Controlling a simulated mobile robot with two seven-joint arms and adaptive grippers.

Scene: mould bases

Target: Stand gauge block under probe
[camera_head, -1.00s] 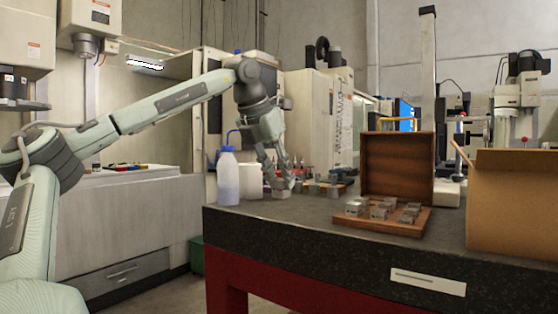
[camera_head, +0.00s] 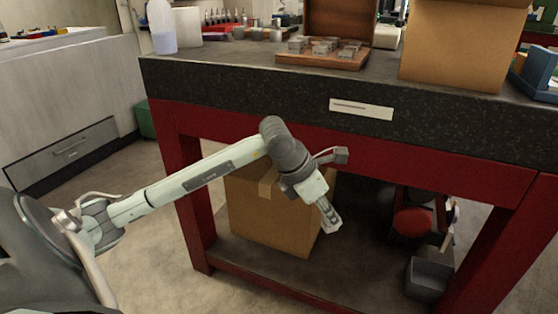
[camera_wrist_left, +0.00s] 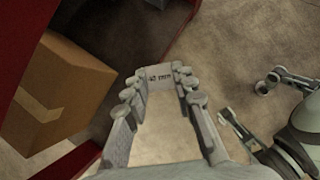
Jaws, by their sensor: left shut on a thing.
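My left gripper (camera_head: 330,218) hangs in front of the table's red frame, below the tabletop, pointing down. In the left wrist view its fingers (camera_wrist_left: 160,92) are shut on a small grey gauge block (camera_wrist_left: 160,77) with dark marking, held at the fingertips. The marking is too small to read surely. My right gripper (camera_wrist_left: 243,99) shows at the right of the wrist view, its fingers apart and empty. The probe is not in view; a pale base (camera_head: 387,37) stands behind the wooden case, its upper part cut off.
On the dark stone table (camera_head: 230,75) are an open wooden case (camera_head: 290,57) with several grey blocks, a cardboard box (camera_head: 455,50) and a bottle (camera_head: 161,28). Another carton (camera_head: 265,222) stands under the table. Table legs and a lower rail are near my left arm.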

